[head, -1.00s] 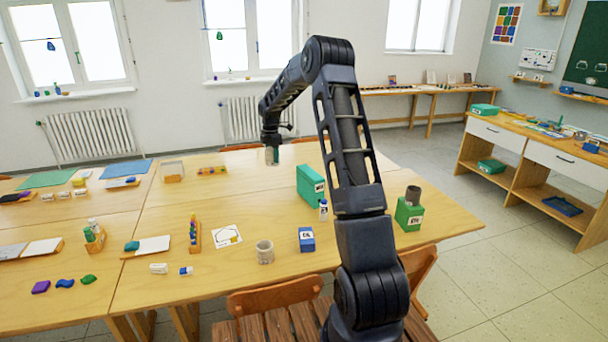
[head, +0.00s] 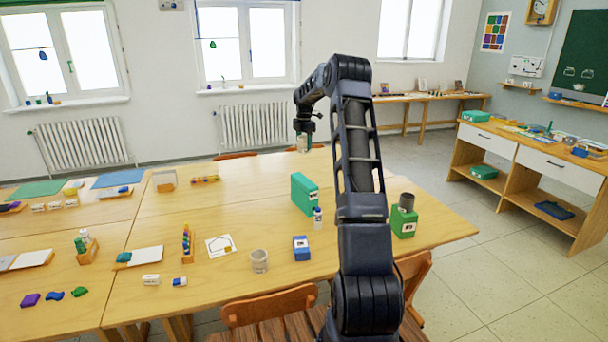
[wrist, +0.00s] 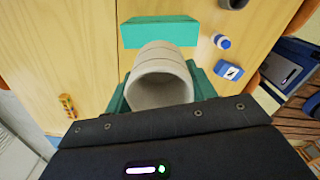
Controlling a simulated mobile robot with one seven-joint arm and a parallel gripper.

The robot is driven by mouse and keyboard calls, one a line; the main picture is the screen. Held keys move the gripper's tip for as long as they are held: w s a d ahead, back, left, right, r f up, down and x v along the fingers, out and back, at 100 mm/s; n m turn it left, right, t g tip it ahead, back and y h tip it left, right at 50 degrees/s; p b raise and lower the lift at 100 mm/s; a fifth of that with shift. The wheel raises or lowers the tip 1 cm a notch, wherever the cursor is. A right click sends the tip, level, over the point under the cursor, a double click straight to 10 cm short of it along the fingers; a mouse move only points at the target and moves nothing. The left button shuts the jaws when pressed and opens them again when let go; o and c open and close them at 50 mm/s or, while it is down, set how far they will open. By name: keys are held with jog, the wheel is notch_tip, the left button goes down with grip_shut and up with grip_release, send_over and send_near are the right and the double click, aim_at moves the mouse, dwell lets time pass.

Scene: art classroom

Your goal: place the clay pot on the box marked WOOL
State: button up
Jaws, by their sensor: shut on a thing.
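My gripper (head: 303,138) is shut on a pale grey-beige clay pot (wrist: 160,85). In the wrist view its open mouth faces the camera, and the teal fingers press on its sides. In the head view the pot is small, over the far part of the table. Three boxes stand on the table: a tall teal box (head: 304,193), which also shows in the wrist view (wrist: 160,32) just beyond the pot, a green box (head: 404,222) and a small blue box (head: 301,247). Their labels are too small to read, so I cannot tell which says WOOL.
A dark pot (head: 407,200) covers the green box's top. The table (head: 250,205) behind the drawing card is mostly clear.

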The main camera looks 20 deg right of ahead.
notch_tip(320, 180, down, 15)
jog(key=shift+r, duration=0.1)
dwell(0.5)
jog(key=shift+f, duration=0.2)
jog(key=o, duration=1)
jog(key=shift+o, duration=0.2)
